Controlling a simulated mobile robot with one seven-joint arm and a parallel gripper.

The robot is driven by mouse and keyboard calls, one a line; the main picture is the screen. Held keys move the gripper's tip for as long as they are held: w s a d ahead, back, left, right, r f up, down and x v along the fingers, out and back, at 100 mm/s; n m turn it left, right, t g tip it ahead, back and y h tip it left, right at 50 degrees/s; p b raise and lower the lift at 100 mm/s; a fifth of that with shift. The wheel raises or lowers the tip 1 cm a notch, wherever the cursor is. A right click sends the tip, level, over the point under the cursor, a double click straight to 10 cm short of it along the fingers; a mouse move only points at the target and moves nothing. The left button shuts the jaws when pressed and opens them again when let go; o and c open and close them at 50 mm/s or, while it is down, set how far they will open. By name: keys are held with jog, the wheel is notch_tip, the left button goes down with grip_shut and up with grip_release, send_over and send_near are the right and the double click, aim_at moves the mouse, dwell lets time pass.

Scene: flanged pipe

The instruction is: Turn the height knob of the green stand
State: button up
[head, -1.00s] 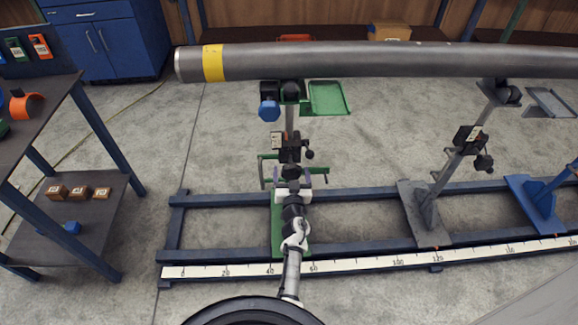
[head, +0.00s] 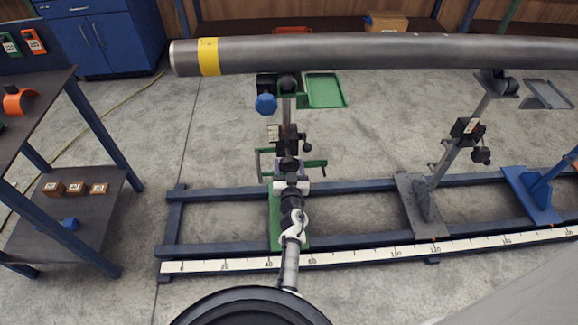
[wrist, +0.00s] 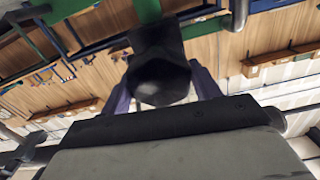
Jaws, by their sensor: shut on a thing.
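The green stand (head: 274,222) stands on the blue floor rails under the pipe, with a grey post, a black clamp and a green tray at its top. Its dark height knob (head: 289,165) is on the near side of the post. My gripper (head: 290,176) reaches it from the front, low in the head view. In the wrist view the black knob (wrist: 160,78) sits between my two purple fingers, and my gripper (wrist: 163,88) is shut on it. The knob's far side and parts of the fingertips are hidden.
A long grey pipe (head: 380,54) with a yellow band lies across the stand tops. A grey stand (head: 425,205) and a blue stand (head: 535,195) are to the right. A ruler strip (head: 370,254) runs along the front rail. A shelf table (head: 85,215) is at the left.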

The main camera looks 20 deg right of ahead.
jog(key=n, duration=0.4)
jog(key=shift+w+a+n, duration=0.1)
jog(key=shift+n, duration=0.3)
jog(key=n, duration=1)
jog(key=shift+b, duration=0.35)
jog(key=n+b, duration=0.1)
jog(key=n, duration=0.4)
jog(key=shift+n, duration=0.3)
jog(key=o, duration=1)
jog(key=shift+f, duration=0.1)
